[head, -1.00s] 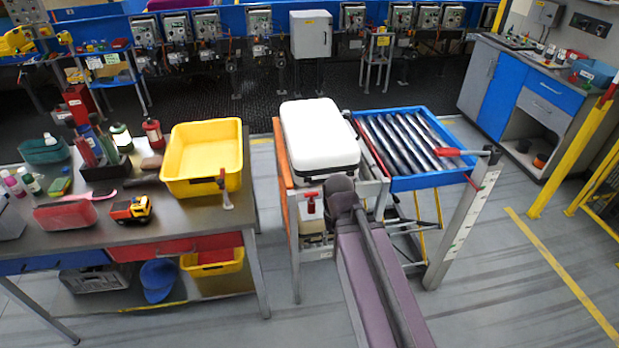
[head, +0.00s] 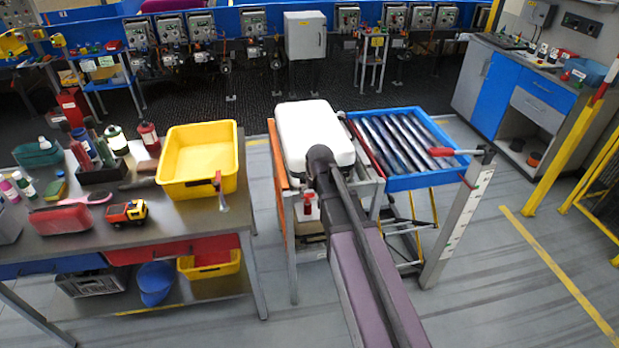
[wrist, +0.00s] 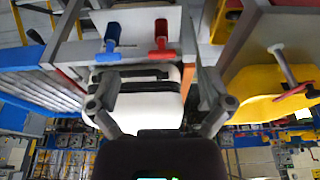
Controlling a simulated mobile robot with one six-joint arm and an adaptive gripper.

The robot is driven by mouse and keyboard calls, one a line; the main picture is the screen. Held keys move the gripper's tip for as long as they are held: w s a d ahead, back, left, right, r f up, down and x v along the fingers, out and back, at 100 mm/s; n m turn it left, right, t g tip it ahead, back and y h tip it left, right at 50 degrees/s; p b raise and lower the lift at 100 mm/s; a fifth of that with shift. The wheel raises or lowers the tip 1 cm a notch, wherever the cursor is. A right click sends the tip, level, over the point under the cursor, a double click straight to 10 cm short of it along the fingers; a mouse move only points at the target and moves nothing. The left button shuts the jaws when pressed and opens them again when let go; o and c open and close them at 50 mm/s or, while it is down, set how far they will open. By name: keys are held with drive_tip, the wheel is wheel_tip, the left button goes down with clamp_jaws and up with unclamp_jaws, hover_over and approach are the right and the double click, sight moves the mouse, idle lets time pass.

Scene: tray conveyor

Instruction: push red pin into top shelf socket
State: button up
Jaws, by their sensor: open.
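The red pin (head: 307,206) shows at the front of the metal stand, below the white case (head: 310,130). In the wrist view, which looks upside down, the red pin (wrist: 161,40) has a wide T-shaped head, and a similar blue pin (wrist: 110,42) is to its left. Both are at a grey part of the stand (wrist: 135,22). The red pin is apart from the fingers. In the head view my arm hides the gripper. I cannot make out a socket.
A blue-framed roller tray (head: 400,184) adjoins the stand on the right, with a red-handled clamp (head: 455,152) at its corner. On the left, a workbench (head: 90,235) carries a yellow tub (head: 200,187) and loose items.

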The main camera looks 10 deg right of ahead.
drive_tip(key=t, duration=0.1)
approach(307, 195)
drive_tip(key=v, duration=0.3)
drive_tip(key=shift+d+r, duration=0.1)
drive_tip(key=shift+r, duration=0.1)
drive_tip(key=shift+f, duration=0.1)
drive_tip(key=b+x, duration=1.2)
drive_tip(key=x, duration=0.1)
drive_tip(key=shift+w+f+b, duration=0.15)
drive_tip(key=shift+f+b, duration=0.05)
drive_tip(key=shift+b, duration=0.1)
idle(0.4)
drive_tip(key=c, duration=1)
drive_tip(key=shift+o, duration=0.2)
drive_tip(key=shift+r+p, duration=3)
drive_tip(key=shift+r+p, duration=1.85)
